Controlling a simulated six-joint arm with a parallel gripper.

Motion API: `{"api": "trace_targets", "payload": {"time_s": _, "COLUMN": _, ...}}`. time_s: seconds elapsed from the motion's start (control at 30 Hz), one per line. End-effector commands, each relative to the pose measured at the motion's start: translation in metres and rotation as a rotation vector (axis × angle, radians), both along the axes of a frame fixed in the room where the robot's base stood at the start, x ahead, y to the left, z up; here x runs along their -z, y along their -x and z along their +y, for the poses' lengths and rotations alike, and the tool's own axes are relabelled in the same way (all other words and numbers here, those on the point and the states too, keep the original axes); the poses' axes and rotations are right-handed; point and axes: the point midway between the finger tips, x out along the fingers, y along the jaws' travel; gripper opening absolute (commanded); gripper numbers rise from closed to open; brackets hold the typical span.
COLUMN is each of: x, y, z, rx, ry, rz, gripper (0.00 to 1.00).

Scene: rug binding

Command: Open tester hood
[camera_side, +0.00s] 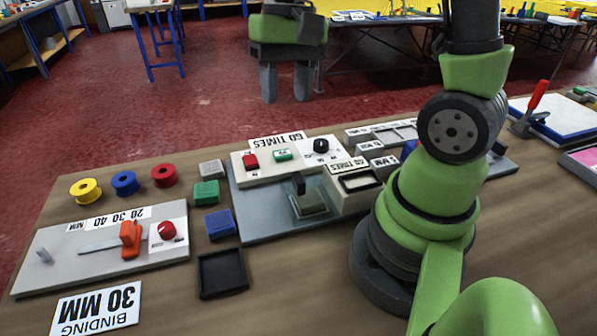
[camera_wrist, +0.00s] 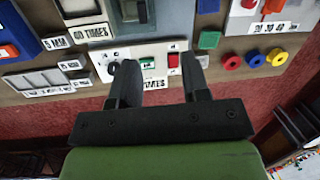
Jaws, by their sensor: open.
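The tester stands mid-table in the side view, on a grey base plate (camera_side: 258,228). Its white control panel (camera_side: 267,165) carries a red button, a green button and a black knob (camera_side: 321,146). A see-through hood (camera_side: 325,187) with a dark handle (camera_side: 298,184) appears to be down over a small greenish block; its clear edges are hard to make out. The handle also shows at the top of the wrist view (camera_wrist: 133,9). My gripper (camera_side: 286,97) is open and empty, fingers pointing down, beyond the far table edge and apart from the tester. Its fingers also show in the wrist view (camera_wrist: 160,88).
A white counter box (camera_side: 356,184) adjoins the hood's right side. Left of the tester are several small blocks, a black tray (camera_side: 222,273), coloured spools (camera_side: 125,183) and a plate with an orange slider (camera_side: 131,239). Red floor lies beyond the table.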

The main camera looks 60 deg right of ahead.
Motion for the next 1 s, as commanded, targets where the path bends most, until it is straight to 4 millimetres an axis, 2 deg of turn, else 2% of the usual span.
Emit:
{"api": "trace_targets", "payload": {"time_s": 0.03, "x": 0.015, "y": -0.004, "z": -0.007, "rx": 0.025, "ry": -0.018, "rz": 0.067, "gripper": 0.43}}
{"api": "trace_targets", "payload": {"time_s": 0.2, "x": 0.051, "y": -0.009, "z": -0.023, "rx": 0.079, "ry": -0.063, "rz": 0.215, "gripper": 0.43}}
{"api": "trace_targets", "payload": {"time_s": 0.37, "x": 0.066, "y": -0.009, "z": -0.029, "rx": 0.100, "ry": -0.083, "rz": 0.273, "gripper": 0.43}}
{"api": "trace_targets", "payload": {"time_s": 0.57, "x": 0.084, "y": -0.004, "z": -0.024, "rx": 0.101, "ry": -0.086, "rz": 0.285, "gripper": 0.43}}
{"api": "trace_targets", "payload": {"time_s": 0.8, "x": 0.124, "y": 0.009, "z": -0.012, "rx": 0.100, "ry": -0.086, "rz": 0.286, "gripper": 0.43}}
{"api": "trace_targets", "payload": {"time_s": 1.0, "x": 0.150, "y": 0.016, "z": -0.005, "rx": 0.101, "ry": -0.085, "rz": 0.283, "gripper": 0.43}}
